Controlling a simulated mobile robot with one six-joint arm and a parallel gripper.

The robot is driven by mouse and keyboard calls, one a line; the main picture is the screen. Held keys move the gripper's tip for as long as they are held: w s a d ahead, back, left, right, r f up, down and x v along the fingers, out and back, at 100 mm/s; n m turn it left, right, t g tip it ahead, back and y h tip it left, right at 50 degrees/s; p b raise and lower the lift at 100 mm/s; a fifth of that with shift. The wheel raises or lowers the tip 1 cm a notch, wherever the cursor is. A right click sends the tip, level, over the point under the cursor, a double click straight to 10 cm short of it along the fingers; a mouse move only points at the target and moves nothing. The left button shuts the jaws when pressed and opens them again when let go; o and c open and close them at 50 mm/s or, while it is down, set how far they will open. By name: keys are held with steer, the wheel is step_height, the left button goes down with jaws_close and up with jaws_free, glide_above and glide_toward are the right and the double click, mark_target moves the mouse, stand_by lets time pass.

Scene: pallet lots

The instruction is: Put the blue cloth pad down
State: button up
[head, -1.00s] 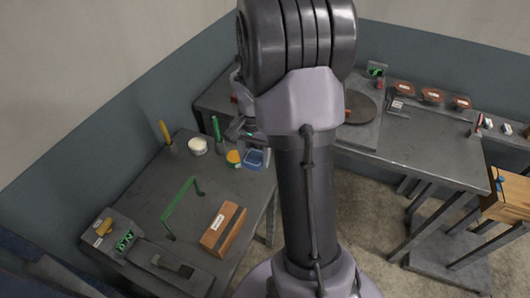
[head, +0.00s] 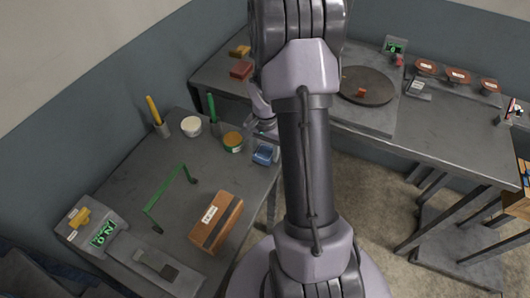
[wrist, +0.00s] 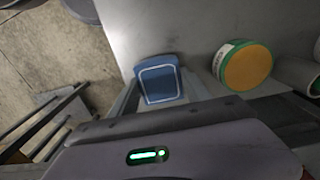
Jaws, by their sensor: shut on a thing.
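The blue cloth pad (wrist: 159,80) is between the two fingers of my gripper (wrist: 160,95) in the wrist view. My gripper is shut on it. The pad has a pale line around its border. In the head view the pad (head: 265,154) shows at the right edge of the left grey table (head: 120,180), below my gripper (head: 268,139). My arm partly covers the gripper there. I cannot tell whether the pad touches the tabletop.
A green-banded tin with an orange lid (head: 233,142) stands beside the pad. A white bowl (head: 191,126), green handle (head: 168,198) and cardboard box (head: 216,222) are on the same table. A round dark plate (head: 366,85) lies on the back table.

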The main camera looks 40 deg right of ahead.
steer(key=shift+f, duration=0.15)
steer(key=o, duration=1.3)
